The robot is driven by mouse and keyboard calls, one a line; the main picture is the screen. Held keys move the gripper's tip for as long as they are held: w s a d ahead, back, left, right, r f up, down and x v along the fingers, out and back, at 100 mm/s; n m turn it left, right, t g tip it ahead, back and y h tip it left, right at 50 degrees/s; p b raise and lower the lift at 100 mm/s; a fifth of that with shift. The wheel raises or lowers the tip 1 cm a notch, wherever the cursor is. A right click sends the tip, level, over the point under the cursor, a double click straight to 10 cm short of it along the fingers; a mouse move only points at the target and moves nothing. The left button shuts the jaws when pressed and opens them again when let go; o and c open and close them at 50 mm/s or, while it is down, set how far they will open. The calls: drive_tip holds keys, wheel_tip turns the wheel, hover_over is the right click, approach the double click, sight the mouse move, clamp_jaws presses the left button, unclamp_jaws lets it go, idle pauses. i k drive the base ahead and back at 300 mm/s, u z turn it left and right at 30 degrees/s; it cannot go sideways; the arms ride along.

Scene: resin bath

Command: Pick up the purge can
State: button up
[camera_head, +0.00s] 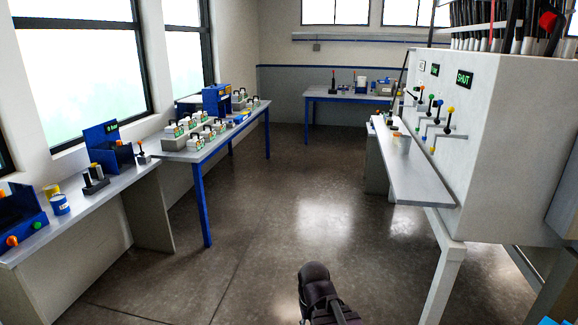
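No can in view carries a label that I can read as the purge can. A blue and white can (60,204) stands upright on the left bench, near its front edge. A yellow can (51,191) stands just behind it. A dark part of my own arm shows at the bottom centre, over the floor and far from these things. No gripper fingers can be made out.
The left bench (100,200) holds blue machines. A blue-legged table (203,146) bears several green-and-white boxes. A big white cabinet (505,150) with coloured levers and its shelf (425,185) stand at right. A table (345,96) is at the back. The middle floor (290,190) is clear.

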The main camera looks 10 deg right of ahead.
sight(406, 141)
drive_tip(key=z, duration=0.7)
drive_tip(key=i, duration=0.9)
drive_tip(key=z, duration=0.5)
